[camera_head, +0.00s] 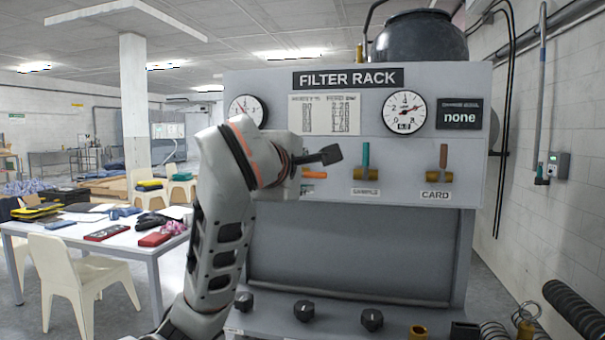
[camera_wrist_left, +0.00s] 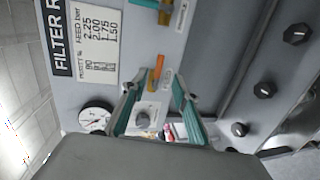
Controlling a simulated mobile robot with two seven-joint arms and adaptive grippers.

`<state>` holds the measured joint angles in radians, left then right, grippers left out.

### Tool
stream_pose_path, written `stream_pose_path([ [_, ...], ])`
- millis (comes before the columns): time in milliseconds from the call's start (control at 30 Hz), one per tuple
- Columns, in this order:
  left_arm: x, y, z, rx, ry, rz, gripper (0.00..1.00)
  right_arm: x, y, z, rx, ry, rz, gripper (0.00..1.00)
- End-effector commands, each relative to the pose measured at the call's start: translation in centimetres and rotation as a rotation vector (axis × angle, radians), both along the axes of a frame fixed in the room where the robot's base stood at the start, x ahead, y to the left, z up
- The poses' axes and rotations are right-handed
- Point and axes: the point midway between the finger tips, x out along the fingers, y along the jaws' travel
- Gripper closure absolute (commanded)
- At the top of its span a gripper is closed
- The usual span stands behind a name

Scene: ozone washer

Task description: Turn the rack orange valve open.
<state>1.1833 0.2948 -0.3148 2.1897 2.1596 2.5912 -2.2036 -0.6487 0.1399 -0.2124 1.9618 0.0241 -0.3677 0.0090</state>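The orange valve lever (camera_head: 314,175) is on the left of the filter rack's front panel (camera_head: 270,85). It lies level, pointing right. Its left end and valve body are largely hidden by my left gripper (camera_head: 328,155) in the head view. In the left wrist view the orange lever (camera_wrist_left: 156,70) shows just beyond and between the two teal-padded fingertips of the left gripper (camera_wrist_left: 154,90). The fingers are apart, with a visible gap to the lever on both sides. Whether they touch the panel I cannot tell. My right gripper is not in view.
To the right are the teal SAMPLE lever (camera_head: 365,154) and the brown CARD lever (camera_head: 443,155), both upright. Gauges (camera_head: 404,112) sit above, and black knobs (camera_head: 304,310) line the lower ledge. A white table (camera_head: 165,246) and chair (camera_head: 75,275) stand left.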

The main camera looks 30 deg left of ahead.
Motion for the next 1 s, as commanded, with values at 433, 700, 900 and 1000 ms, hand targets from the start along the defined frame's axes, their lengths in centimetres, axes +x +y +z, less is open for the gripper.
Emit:
stream_pose_path([
  [433, -1.6, -0.3, 0.2, -0.001, 0.002, -0.002, 0.71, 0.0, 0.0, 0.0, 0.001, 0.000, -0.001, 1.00],
  [700, -1.6, -0.3, 0.2, -0.002, 0.001, -0.002, 0.71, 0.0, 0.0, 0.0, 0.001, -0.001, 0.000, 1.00],
  [900, -1.0, 0.9, -0.4, -0.009, -0.011, 0.049, 0.71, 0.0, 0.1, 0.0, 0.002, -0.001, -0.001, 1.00],
  [1000, 0.0, 3.9, -1.9, -0.022, -0.047, 0.177, 0.71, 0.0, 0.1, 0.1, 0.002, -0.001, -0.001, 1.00],
])
